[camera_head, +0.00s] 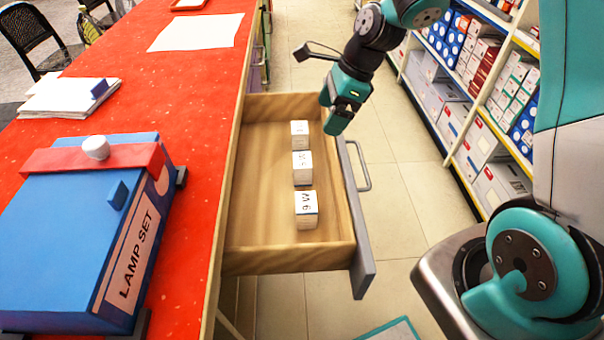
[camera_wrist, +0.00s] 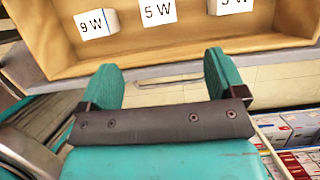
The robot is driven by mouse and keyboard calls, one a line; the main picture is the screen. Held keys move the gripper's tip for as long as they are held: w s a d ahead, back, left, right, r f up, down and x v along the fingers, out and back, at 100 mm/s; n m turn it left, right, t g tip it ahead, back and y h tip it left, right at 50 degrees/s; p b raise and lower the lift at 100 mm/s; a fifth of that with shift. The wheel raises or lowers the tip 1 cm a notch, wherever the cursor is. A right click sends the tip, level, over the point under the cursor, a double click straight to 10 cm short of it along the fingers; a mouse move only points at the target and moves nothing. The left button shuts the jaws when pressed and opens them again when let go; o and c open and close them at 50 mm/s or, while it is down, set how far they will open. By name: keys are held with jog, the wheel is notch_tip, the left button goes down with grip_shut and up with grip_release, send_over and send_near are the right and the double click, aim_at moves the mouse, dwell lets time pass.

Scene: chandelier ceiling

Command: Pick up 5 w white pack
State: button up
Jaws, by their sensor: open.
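The 5 W white pack (camera_wrist: 158,11) is in the top middle of the wrist view, between two other white packs. In the head view it is the middle pack (camera_head: 302,168) of a row in the open wooden drawer (camera_head: 262,218). My gripper (camera_head: 338,118) is over the drawer's front end, to the right of and beyond the 5 W pack, apart from it. In the wrist view my gripper (camera_wrist: 160,62) has its two teal fingers spread, with nothing between them.
The 9 W pack (camera_head: 306,210) is nearest in the row, and another pack (camera_head: 300,134), partly cut off in the wrist view, is farthest. A red counter (camera_head: 195,90) with a blue lamp set box (camera_head: 75,235) is left. Stocked shelves (camera_head: 480,110) stand right, across a clear tiled aisle.

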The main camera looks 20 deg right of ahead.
aim_at(303, 159)
jog(key=b+x, duration=0.2)
jog(key=x, duration=1.4)
jog(key=shift+a+f, duration=0.1)
jog(key=shift+f, duration=0.2)
jog(key=shift+c, duration=0.4)
jog(key=c, duration=0.9)
